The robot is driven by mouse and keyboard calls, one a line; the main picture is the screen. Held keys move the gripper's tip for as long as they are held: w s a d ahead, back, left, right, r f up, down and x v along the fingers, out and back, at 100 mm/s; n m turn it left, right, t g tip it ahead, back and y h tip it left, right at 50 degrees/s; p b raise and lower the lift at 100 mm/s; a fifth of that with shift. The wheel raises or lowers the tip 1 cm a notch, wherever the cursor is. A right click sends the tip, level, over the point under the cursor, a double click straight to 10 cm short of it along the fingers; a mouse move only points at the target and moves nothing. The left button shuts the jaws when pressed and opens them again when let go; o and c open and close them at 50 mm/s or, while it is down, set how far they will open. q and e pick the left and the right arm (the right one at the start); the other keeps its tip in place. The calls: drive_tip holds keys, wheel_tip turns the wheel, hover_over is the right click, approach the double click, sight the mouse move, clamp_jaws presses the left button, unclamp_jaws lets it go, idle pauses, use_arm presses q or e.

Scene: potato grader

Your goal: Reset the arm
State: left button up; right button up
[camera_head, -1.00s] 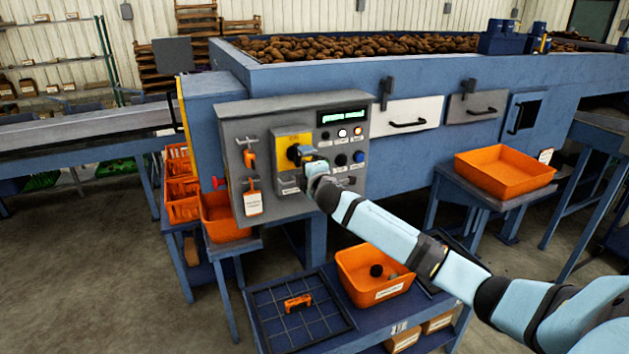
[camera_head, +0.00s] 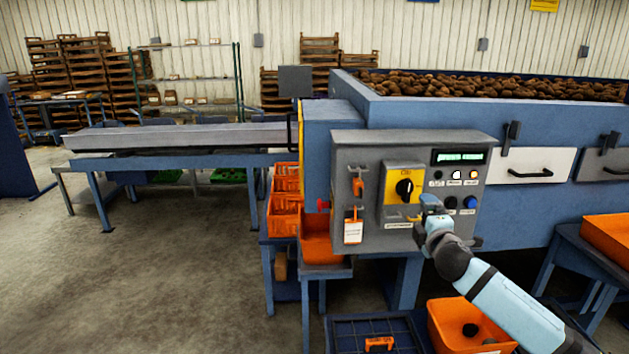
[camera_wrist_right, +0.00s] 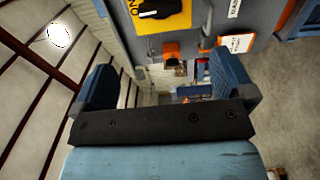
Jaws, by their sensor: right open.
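My right gripper (camera_head: 424,208) is in front of the lower right part of the yellow switch plate (camera_head: 403,176) on the grey control panel (camera_head: 345,261). It is open and nothing shows between its fingers. The black rotary knob (camera_head: 404,187) is just up and left of the gripper, apart from it in the picture. In the right wrist view, the two fingers (camera_wrist_right: 163,82) are spread wide, and the yellow plate (camera_wrist_right: 172,17) shows beyond them at the top. My left gripper is not in view.
An orange lock (camera_head: 357,187) and a tag (camera_head: 353,230) hang on the panel's left side. Below stand an orange bin (camera_head: 440,328) and a dark grid tray (camera_head: 345,330). The grader hopper (camera_head: 440,112) holds potatoes. Open floor (camera_head: 170,270) lies at left.

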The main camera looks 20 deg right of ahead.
drive_tip(key=s+a+f+m+g+y, duration=0.2)
drive_tip(key=s+a+f, duration=0.4)
drive_tip(key=f, duration=0.4)
drive_tip(key=s+a+f+m+g+y, duration=0.2)
drive_tip(key=s+a+f, duration=0.45)
drive_tip(key=f, duration=0.45)
drive_tip(key=s+a+f+m+g+y, duration=0.1)
drive_tip(key=s+a+f+m, duration=0.3)
drive_tip(key=s, duration=0.7)
drive_tip(key=s+a+f+m+g+y, duration=0.1)
drive_tip(key=s+a+f+m, duration=0.3)
drive_tip(key=s+a+f, duration=0.4)
drive_tip(key=s+a+y, duration=0.1)
drive_tip(key=s+a, duration=0.1)
drive_tip(key=s, duration=0.2)
drive_tip(key=shift+g+p, duration=0.3)
drive_tip(key=shift+p, duration=0.05)
drive_tip(key=shift+a+f, duration=0.1)
